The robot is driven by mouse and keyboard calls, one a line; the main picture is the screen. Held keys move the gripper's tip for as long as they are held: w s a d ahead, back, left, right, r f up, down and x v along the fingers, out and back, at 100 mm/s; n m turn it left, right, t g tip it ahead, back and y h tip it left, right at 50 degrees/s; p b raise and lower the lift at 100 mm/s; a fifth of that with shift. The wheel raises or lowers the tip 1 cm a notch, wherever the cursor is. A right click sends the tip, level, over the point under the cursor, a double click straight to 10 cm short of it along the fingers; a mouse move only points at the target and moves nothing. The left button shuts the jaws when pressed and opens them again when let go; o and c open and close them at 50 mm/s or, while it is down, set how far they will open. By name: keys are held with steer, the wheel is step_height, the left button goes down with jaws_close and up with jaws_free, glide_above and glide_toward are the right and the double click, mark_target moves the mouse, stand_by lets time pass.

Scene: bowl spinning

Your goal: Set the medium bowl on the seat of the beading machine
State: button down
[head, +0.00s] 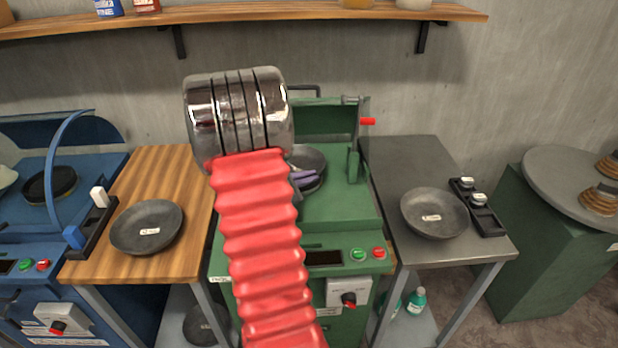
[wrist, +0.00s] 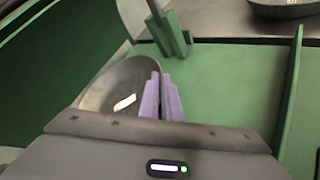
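A dark grey bowl (head: 309,160) is over the green machine (head: 335,215), partly hidden behind my arm in the head view. In the wrist view the bowl (wrist: 105,88) shows its inside and a white label too blurred to read. My gripper's purple fingers (head: 304,178) are close together at the bowl's rim, and they also show in the wrist view (wrist: 161,98). They look shut on its wall. The machine's seat is hidden, and I cannot tell whether the bowl touches it.
A labelled bowl (head: 148,226) sits on the wooden table at left, another (head: 434,212) on the grey table at right. A blue machine (head: 90,200) stands at far left. A green post (head: 355,166) and a lever with a red knob (head: 368,121) rise at the machine's back right.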

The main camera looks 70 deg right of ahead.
steer(key=c, duration=1.9)
jaws_free()
steer(key=shift+a, duration=0.1)
steer(key=v, duration=1.3)
steer(key=shift+w+a, duration=0.2)
steer(key=shift+r, duration=0.15)
steer(key=a+r+m+t+y, duration=0.2)
steer(key=a+r+t+y, duration=0.1)
steer(key=a, duration=1.2)
steer(key=a+r+m+t+y, duration=0.3)
steer(key=a+y, duration=0.2)
steer(key=a, duration=1)
steer(key=a+r+m+t+y, duration=0.2)
steer(key=a+y, duration=0.3)
steer(key=a, duration=1)
steer(key=shift+w+r+t, duration=0.45)
steer(key=shift+w+t, duration=0.05)
steer(key=shift+t, duration=0.3)
